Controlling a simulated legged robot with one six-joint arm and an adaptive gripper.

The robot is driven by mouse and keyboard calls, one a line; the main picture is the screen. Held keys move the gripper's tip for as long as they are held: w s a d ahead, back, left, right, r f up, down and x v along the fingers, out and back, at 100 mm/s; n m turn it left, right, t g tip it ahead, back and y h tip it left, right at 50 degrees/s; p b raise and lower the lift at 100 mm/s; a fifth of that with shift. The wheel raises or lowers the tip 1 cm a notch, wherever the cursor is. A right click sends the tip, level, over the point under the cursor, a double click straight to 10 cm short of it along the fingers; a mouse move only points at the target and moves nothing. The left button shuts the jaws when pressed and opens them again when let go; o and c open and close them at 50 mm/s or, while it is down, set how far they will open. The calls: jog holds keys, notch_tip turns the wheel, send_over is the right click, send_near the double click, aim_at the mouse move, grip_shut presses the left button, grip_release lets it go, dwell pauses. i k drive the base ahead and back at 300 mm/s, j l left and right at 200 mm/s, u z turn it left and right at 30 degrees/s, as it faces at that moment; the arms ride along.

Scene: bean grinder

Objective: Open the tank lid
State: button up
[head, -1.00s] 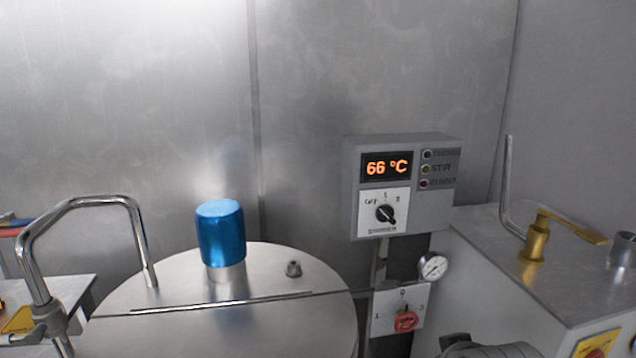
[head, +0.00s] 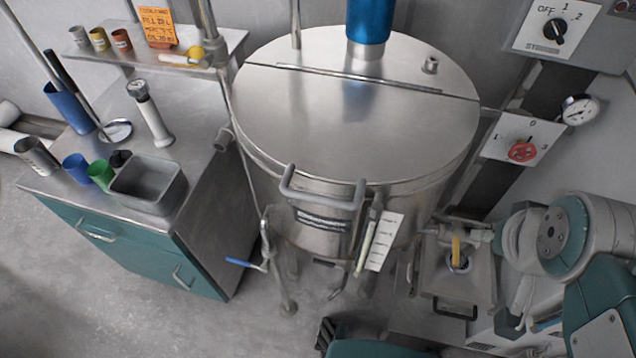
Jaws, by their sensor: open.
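The round steel tank (head: 440,195) stands in the middle of the head view. Its flat lid (head: 350,125) lies closed on top, with a straight seam bar (head: 360,80) across its rear part. A grey U-shaped handle (head: 322,202) sticks out at the front rim of the lid. A blue cylinder (head: 369,20) stands on the rear part behind the bar. Grey and teal links of my arm show at the right, apart from the handle. I cannot make out my gripper's fingers in this view.
A teal cabinet (head: 130,250) with cups and a grey tub (head: 148,186) stands at left. A blue-handled valve (head: 246,264) is below the tank's left side. A red switch (head: 522,151) and gauge (head: 580,110) are at right. Floor at front left is clear.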

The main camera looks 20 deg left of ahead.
aim_at(331, 129)
jog(key=k+u, duration=0.1)
jog(key=u, duration=0.25)
jog(key=k+u, duration=0.1)
jog(key=u, duration=0.25)
jog(key=k+u, duration=0.1)
jog(key=u, duration=0.3)
jog(key=k+l+z, duration=0.1)
jog(key=z, duration=0.75)
jog(key=k+l, duration=0.05)
